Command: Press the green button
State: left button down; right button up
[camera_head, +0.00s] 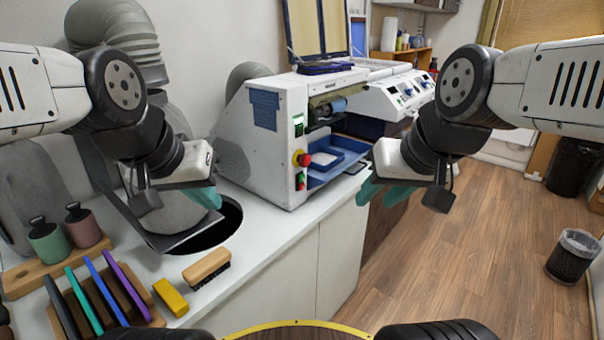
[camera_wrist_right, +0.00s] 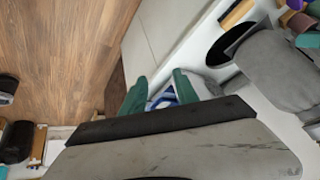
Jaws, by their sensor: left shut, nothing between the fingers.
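The green button (camera_head: 301,177) is a small spot low on the narrow control panel at the front of the white machine (camera_head: 262,140). A red knob (camera_head: 302,159) on a yellow base sits just above it. My left gripper (camera_head: 212,198) is shut and empty, to the left of the machine and above the counter, apart from the button. My right gripper (camera_head: 368,192) is to the right of the machine, with its teal fingers apart and nothing seen between them. The right wrist view shows these fingers (camera_wrist_right: 159,80) too, with a blue tray behind the gap.
A blue tray (camera_head: 345,150) lies in the machine's opening. A round dark hole (camera_head: 225,222) is in the white counter (camera_head: 270,222). A brush (camera_head: 206,268), a yellow block (camera_head: 170,297) and a rack of coloured strips stand at lower left.

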jog(key=shift+c, duration=0.5)
grip_shut()
dwell(1.4)
